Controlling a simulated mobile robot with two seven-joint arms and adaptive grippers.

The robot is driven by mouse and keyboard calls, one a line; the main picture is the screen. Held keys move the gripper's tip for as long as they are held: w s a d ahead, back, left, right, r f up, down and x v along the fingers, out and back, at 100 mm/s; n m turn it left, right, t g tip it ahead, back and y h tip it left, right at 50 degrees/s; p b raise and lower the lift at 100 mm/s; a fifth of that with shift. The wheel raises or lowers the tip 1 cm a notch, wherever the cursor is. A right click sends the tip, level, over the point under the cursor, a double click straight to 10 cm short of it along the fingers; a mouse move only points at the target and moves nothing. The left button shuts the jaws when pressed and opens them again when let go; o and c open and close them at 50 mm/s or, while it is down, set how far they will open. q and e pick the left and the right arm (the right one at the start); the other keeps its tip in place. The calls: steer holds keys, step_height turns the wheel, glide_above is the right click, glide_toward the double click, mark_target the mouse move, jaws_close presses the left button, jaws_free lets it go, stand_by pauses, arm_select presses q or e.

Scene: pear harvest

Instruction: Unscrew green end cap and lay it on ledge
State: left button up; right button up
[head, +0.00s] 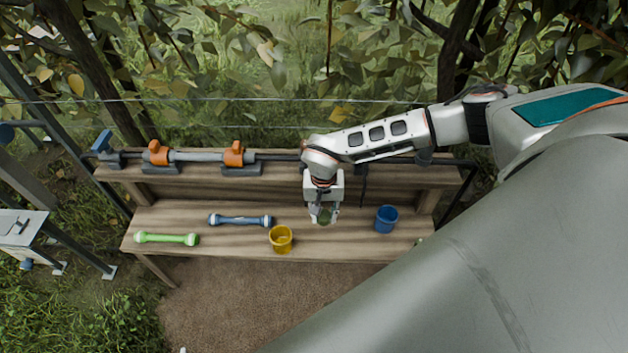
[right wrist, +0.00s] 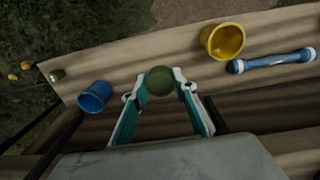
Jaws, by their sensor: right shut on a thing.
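The green end cap (head: 324,216) looks round and dull olive green. My right gripper (head: 323,213) is shut on it and holds it over the front part of the wooden ledge (head: 345,240). In the right wrist view the cap (right wrist: 160,81) sits between the two fingertips, with the ledge (right wrist: 120,90) behind it. I cannot tell whether the cap touches the ledge, but it is apart from the pipe (head: 196,156), which runs along the raised back board. My right arm hides part of the pipe. My left gripper is not in view.
A yellow cup (head: 281,239) stands left of the gripper and a blue cup (head: 386,219) right of it. A blue bar (head: 240,220) and a green bar (head: 166,239) lie further left. A small greenish thing (right wrist: 57,75) rests at the ledge's end. Wires cross behind.

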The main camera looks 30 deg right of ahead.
steer(key=b, duration=0.2)
glide_above(323, 242)
step_height(323, 242, down, 9)
steer(key=shift+a+f, duration=0.1)
steer(key=shift+w+f, duration=0.1)
steer(key=shift+f, duration=0.25)
step_height(323, 242, down, 3)
steer(key=shift+f+b, duration=0.2)
steer(key=shift+b, duration=0.25)
steer(key=shift+f, duration=0.35)
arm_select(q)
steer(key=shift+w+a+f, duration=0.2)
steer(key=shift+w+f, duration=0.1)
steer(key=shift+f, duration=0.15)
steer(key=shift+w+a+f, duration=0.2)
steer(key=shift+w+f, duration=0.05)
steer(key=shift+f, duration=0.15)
arm_select(e)
steer(key=shift+r, duration=0.1)
steer(key=shift+f, duration=0.25)
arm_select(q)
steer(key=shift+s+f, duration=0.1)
arm_select(e)
steer(key=o, duration=1.2)
steer(key=shift+r, duration=0.1)
